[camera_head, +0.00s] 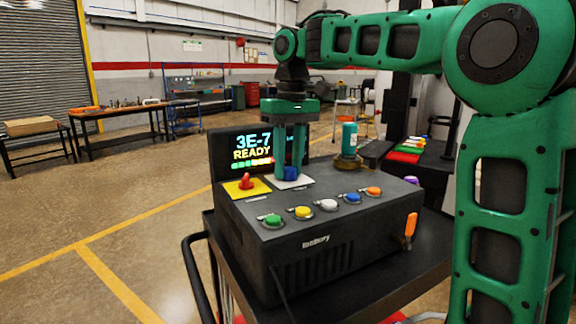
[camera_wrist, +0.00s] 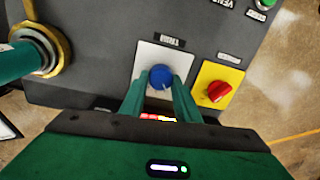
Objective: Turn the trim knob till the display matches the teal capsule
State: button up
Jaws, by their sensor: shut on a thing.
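The blue trim knob (camera_wrist: 160,78) sits on a white plate (camera_wrist: 178,56) on top of the dark furnace console (camera_head: 330,215). My gripper (camera_head: 291,172) points straight down, with its two green fingers shut on the knob; the knob also shows between the fingertips in the head view. The display (camera_head: 253,148) at the console's back left reads "3E-7 READY" above a row of coloured bars; its right side is partly hidden by my fingers. The teal capsule (camera_head: 349,138) stands upright in a brass-coloured ring at the console's back right. Any writing on it is too small to read.
A red knob (camera_head: 246,182) on a yellow plate is close beside the trim knob. Several coloured buttons (camera_head: 328,204) line the console's front. An orange-handled lever (camera_head: 410,228) is on its right side. The console rests on a black cart (camera_head: 390,285).

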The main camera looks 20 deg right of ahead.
aim_at(288, 133)
jog(key=shift+n, duration=1.9)
jog(key=o, duration=1)
jog(key=shift+d+f, duration=0.1)
jog(key=shift+o, duration=0.2)
jog(key=shift+w+r, duration=0.15)
jog(key=shift+r, duration=1.65)
jog(key=shift+w+r, duration=0.15)
jog(key=shift+r, duration=1.8)
jog(key=shift+s, duration=0.1)
